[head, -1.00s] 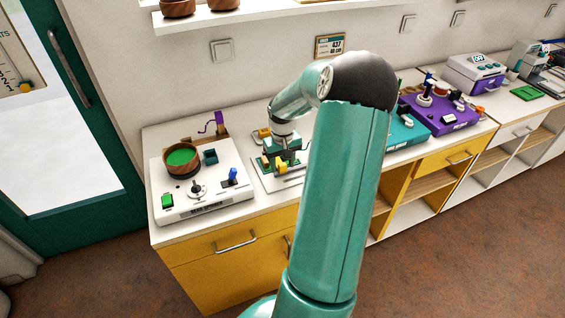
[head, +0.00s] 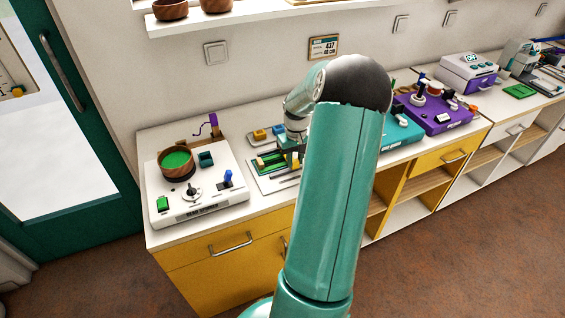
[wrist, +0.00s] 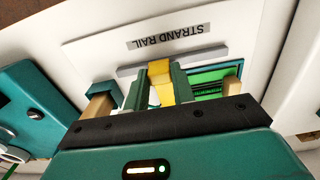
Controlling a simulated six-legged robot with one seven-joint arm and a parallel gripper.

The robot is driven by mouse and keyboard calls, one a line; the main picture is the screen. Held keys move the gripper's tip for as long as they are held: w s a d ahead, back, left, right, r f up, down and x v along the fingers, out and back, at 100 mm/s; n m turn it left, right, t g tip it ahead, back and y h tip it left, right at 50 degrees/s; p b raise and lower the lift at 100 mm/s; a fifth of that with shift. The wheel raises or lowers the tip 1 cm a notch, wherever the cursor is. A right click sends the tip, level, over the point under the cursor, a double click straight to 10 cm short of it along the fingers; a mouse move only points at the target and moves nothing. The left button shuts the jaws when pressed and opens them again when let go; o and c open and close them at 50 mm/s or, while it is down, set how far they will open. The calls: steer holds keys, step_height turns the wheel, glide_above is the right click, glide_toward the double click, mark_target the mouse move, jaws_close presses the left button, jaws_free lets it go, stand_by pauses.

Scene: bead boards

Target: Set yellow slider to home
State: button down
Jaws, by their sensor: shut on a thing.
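The yellow slider (wrist: 161,88) shows in the wrist view between the two green fingers of my gripper (wrist: 157,92). My gripper is shut on it. The slider stands at the white board (wrist: 258,50) labelled "STRAND RAIL", whose label reads upside down there. A green slot (wrist: 212,76) lies just right of the fingers. In the head view my gripper (head: 291,158) is over the right part of this board (head: 262,183), and the slider is hidden behind my arm. The home mark cannot be made out.
A white bead spinner (head: 225,207) with a wooden bowl (head: 177,164) stands left of the rail board. Teal (head: 402,132) and purple (head: 447,119) devices stand to the right. A teal block (wrist: 38,103) is close at the left in the wrist view.

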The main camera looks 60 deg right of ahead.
steer(key=shift+s+d, duration=0.2)
steer(key=shift+d, duration=0.15)
steer(key=c, duration=1.2)
jaws_free()
steer(key=shift+o, duration=0.2)
step_height(320, 180, up, 14)
